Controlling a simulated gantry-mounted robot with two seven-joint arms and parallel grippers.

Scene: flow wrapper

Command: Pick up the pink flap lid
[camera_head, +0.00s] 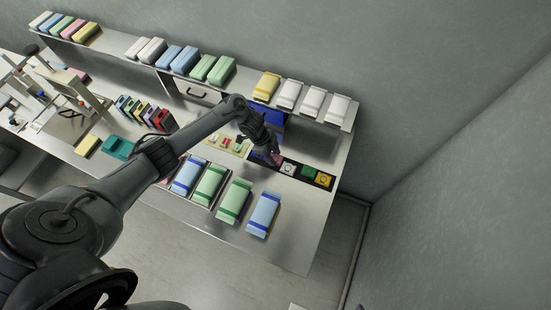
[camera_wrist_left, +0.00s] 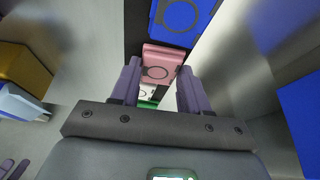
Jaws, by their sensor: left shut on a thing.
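The pink flap lid (camera_wrist_left: 165,60) lies between the two purple fingers of my left gripper (camera_wrist_left: 156,92) in the left wrist view. It has a dark ring on its face. In the head view my left gripper (camera_head: 273,156) reaches down to the row of lids in a dark strip, shut on the pink lid, which shows as a small pink patch (camera_head: 278,159). I cannot tell whether the lid is clear of the strip. Two small purple prongs (camera_wrist_left: 12,169) at the lower left of the wrist view may be my right gripper; its state is unclear.
In the head view, white (camera_head: 289,168), green (camera_head: 307,173) and yellow (camera_head: 323,179) lids sit right of my gripper. A blue lid (camera_wrist_left: 180,17) is beyond the pink one in the wrist view. Several wrapped packs lie in front, and a raised shelf (camera_head: 320,117) with packs stands behind.

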